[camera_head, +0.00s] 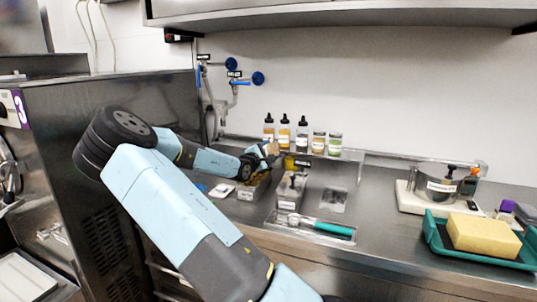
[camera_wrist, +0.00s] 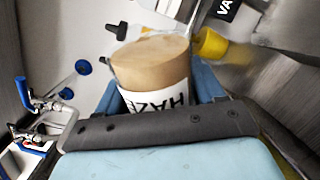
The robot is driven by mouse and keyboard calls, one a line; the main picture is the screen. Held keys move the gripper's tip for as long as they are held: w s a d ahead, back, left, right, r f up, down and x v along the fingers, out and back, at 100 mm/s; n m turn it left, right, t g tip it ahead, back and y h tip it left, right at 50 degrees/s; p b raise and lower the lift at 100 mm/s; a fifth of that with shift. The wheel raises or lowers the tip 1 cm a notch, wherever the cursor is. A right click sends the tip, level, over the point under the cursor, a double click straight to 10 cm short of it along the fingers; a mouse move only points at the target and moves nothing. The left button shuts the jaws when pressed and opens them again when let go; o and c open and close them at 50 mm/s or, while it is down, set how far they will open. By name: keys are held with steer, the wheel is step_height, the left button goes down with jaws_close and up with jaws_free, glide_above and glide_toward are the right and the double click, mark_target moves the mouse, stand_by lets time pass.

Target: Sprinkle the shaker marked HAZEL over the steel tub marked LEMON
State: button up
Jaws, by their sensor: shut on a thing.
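My gripper (camera_head: 262,157) is shut on the HAZEL shaker (camera_head: 271,149), raised above the left steel tub (camera_head: 247,194). In the wrist view, the shaker (camera_wrist: 152,66) sits between my fingers (camera_wrist: 160,90). A second steel tub (camera_head: 290,193) stands just to the right of the left one. The front labels of both tubs are too small to read, so I cannot tell which is LEMON. My arm and gripper partly hide the left tub.
Several bottles and jars (camera_head: 302,134) stand on the back ledge. A tray with a teal-handled tool (camera_head: 325,227) lies in front of the tubs. A scale with a steel pot (camera_head: 433,185) and a green tray with a yellow sponge (camera_head: 484,235) are at right. Blue-handled taps (camera_head: 240,80) are behind.

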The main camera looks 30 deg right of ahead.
steer(key=shift+w+x, duration=0.25)
steer(key=shift+x, duration=1.1)
steer(key=shift+a, duration=0.2)
stand_by(0.4)
steer(key=m, duration=0.4)
stand_by(0.4)
steer(key=shift+r+m, duration=0.65)
steer(key=shift+m, duration=0.45)
steer(key=shift+r+m, duration=0.6)
steer(key=shift+m, duration=0.5)
